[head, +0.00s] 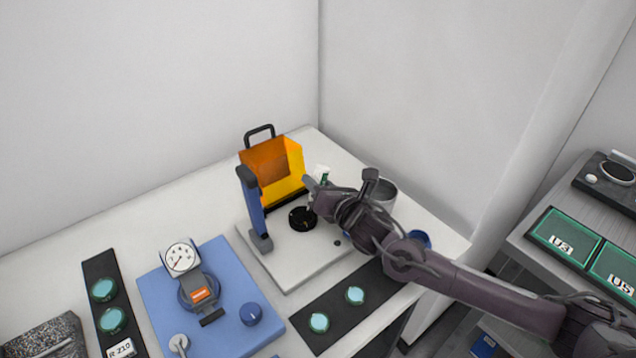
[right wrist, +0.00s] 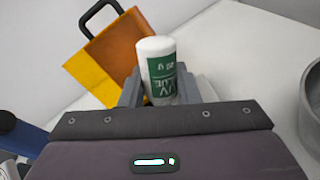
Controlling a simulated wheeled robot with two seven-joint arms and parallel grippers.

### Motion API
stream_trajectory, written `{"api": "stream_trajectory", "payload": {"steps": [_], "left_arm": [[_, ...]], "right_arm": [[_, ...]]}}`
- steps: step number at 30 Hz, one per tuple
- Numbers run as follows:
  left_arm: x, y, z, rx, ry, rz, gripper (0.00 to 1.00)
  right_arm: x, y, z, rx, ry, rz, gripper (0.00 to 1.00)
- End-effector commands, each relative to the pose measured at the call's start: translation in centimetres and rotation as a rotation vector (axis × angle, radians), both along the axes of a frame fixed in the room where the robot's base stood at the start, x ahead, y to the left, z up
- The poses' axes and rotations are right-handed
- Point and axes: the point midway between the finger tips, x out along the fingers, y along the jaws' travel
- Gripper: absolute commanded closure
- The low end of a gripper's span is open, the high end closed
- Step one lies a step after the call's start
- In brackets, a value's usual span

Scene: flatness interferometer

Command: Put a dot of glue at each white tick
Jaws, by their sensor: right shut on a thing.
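My right gripper (head: 316,192) is shut on a white and green glue bottle (head: 323,174). In the right wrist view the bottle (right wrist: 157,68) stands up between the two grey fingers (right wrist: 160,95), with part of a green "UV GLUE" label showing. The gripper is above the white base plate (head: 285,272), close to a black round mount (head: 302,219) on it. White ticks are too small to make out in the head view. The bottle's nozzle is hidden. My left gripper is not in view.
An orange shield (head: 270,163) with a black handle stands behind the mount, beside a blue post (head: 251,207). A grey metal cup (head: 382,190) is right of the gripper. A blue gauge stand (head: 157,290) and dark strips with teal discs (head: 319,322) occupy the front.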

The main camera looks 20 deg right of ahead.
Motion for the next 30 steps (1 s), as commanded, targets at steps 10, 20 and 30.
{"api": "stream_trajectory", "payload": {"steps": [10,20,30], "left_arm": [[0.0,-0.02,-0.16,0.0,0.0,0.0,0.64],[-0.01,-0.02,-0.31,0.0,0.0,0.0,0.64],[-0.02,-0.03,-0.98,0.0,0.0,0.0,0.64]], "right_arm": [[-0.02,0.0,-0.01,0.0,-0.001,0.0,0.93],[-0.02,-0.02,-0.19,0.0,0.0,0.0,0.93],[-0.02,-0.02,-0.9,0.0,0.0,0.0,0.93]]}}
